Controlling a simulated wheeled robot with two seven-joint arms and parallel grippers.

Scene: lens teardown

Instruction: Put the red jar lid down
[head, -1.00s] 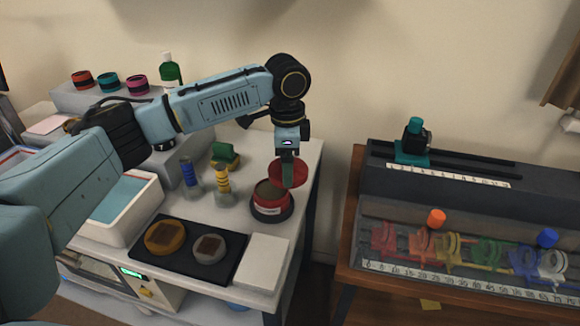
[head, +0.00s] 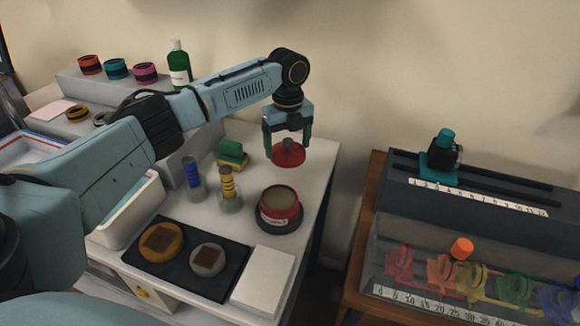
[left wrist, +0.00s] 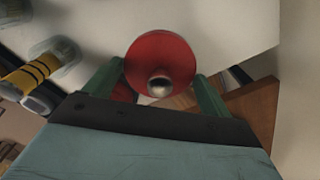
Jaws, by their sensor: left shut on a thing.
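The red jar lid (head: 289,156) is a round red disc with a knob on top. My left gripper (head: 288,145) is shut on its knob and holds it in the air, behind and above the open red jar (head: 279,207). The lid looks roughly level. In the left wrist view the lid (left wrist: 160,56) shows between the green fingers of the gripper (left wrist: 160,88). The jar stands upright on a dark round base (head: 262,224) near the right edge of the white table (head: 243,215), with its pale contents showing. My right gripper is not in view.
Bottles with blue (head: 191,172) and yellow bands (head: 228,185) stand left of the jar. A green and yellow block (head: 231,156) lies behind them. A dark tray (head: 145,258) and a white pad (head: 264,280) lie in front. White table is bare behind the jar.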

